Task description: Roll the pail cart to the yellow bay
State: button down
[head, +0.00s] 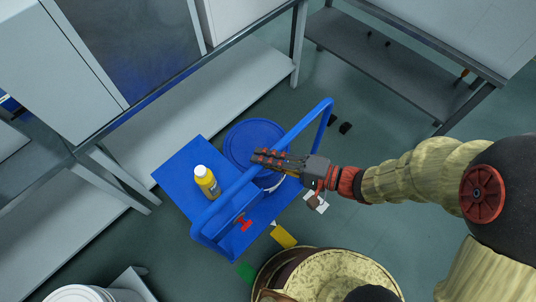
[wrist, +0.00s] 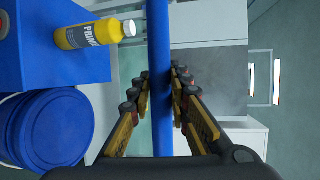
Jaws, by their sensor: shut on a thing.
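The pail cart is a blue flat cart (head: 181,168) with a raised blue handle (head: 309,119). A blue lidded pail (head: 245,139) stands on its deck beside a yellow bottle (head: 207,182) with a white cap. My gripper (head: 272,160) reaches in from the right and is shut on the handle's top bar. In the wrist view the blue bar (wrist: 160,60) runs between the fingers (wrist: 160,97), with the pail (wrist: 55,130) and bottle (wrist: 90,34) at left. A yellow patch (head: 284,237) lies on the floor just beyond the cart's lower right side; no marked bay outline is clear.
A grey bench with a low shelf (head: 215,90) runs close along the cart's upper left. Another table (head: 400,75) stands at upper right. Open floor (head: 375,145) lies right.

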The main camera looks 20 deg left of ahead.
jog(key=shift+s+f, duration=0.1)
jog(key=shift+f, duration=0.05)
jog(key=c, duration=1.7)
grip_release()
jog(key=shift+o, duration=0.2)
jog(key=d+r, duration=0.2)
jog(key=d, duration=0.9)
jog(key=shift+d+r, duration=0.2)
jog(key=shift+d, duration=0.2)
